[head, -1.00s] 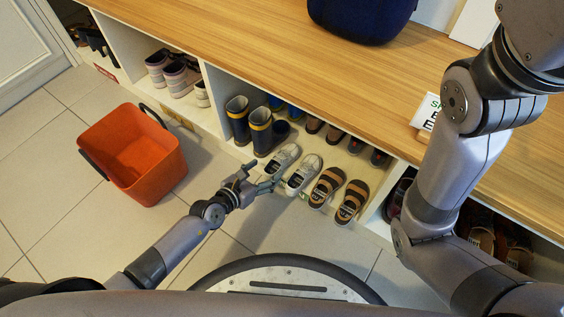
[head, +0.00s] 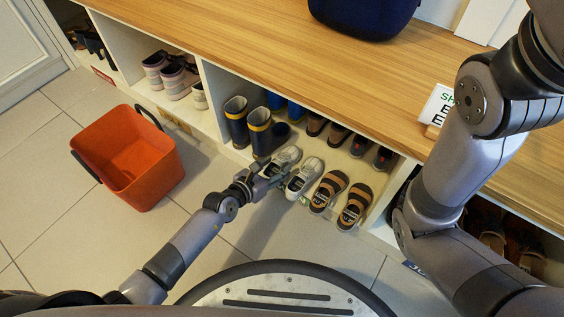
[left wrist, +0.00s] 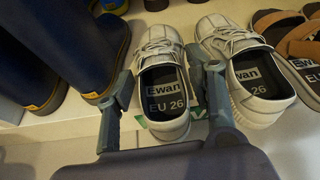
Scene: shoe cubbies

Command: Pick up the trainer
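A pair of pale grey-white trainers sits on the lower shelf of the middle cubby, heels outward. The left trainer (head: 284,159) and the right trainer (head: 303,178) stand side by side. In the left wrist view, the left trainer (left wrist: 163,88) has an insole label reading "Ewan EU 26", and the right trainer (left wrist: 245,75) also reads "Ewan". My left gripper (head: 266,172) is open at the left trainer's heel. Its fingers (left wrist: 160,72) lie on either side of that shoe; the right finger is between the two trainers. Whether they touch is unclear. My right gripper is out of view.
Navy boots with yellow bands (head: 248,125) stand close left of the trainers. Brown sandals (head: 342,198) stand to the right. The wooden bench top (head: 230,45) overhangs the cubbies. An orange bin (head: 128,160) stands on the floor at left.

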